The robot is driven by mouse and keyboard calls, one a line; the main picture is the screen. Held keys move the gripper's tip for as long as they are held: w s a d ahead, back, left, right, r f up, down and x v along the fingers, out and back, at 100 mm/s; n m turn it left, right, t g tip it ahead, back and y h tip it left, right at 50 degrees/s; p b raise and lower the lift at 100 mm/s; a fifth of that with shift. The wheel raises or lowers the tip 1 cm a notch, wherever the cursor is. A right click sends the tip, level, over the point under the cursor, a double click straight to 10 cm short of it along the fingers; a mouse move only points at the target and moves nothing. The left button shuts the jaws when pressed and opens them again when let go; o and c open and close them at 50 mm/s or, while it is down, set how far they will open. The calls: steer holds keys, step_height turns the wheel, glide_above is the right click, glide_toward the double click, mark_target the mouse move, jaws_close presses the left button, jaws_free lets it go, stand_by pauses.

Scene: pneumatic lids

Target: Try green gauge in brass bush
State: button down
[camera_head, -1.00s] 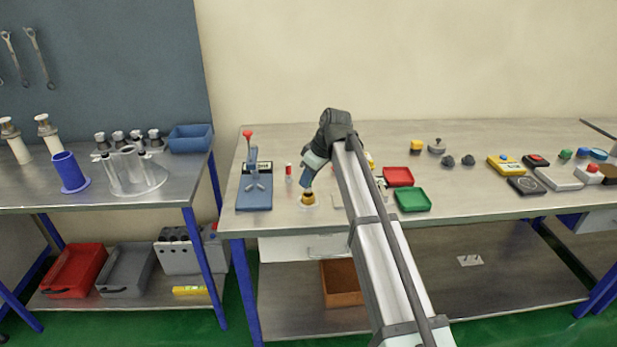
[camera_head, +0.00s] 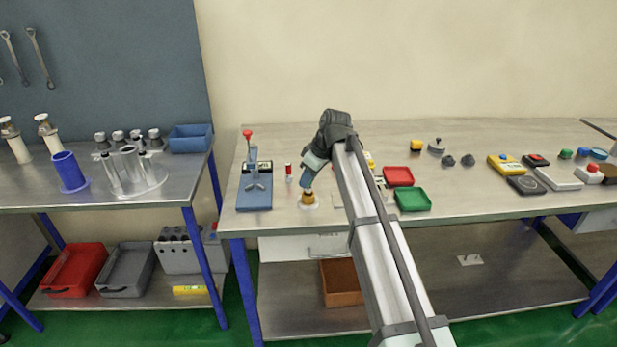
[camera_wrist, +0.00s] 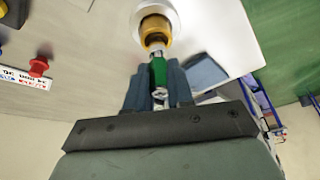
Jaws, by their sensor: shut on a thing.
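The brass bush (camera_wrist: 155,27) stands on a pale round base at the top of the wrist view. In the head view the bush (camera_head: 308,198) is near the front edge of the middle bench. My gripper (camera_wrist: 158,88) is shut on the green gauge (camera_wrist: 158,72), which points at the bush. The gauge's metal end meets the bush opening in the wrist view. I cannot tell how deep it sits inside. In the head view my gripper (camera_head: 306,180) is right above the bush and hides the gauge.
A blue press with a red knob (camera_head: 254,185) stands left of the bush, with a small red-and-white piece (camera_head: 289,171) between. Right of my arm are a red tray (camera_head: 398,176) and a green tray (camera_head: 412,199). The bench front edge is close to the bush.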

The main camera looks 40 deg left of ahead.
steer(key=shift+f, duration=1.05)
stand_by(1.4)
steer(key=shift+r, duration=1.4)
stand_by(1.2)
steer(key=shift+r, duration=2.35)
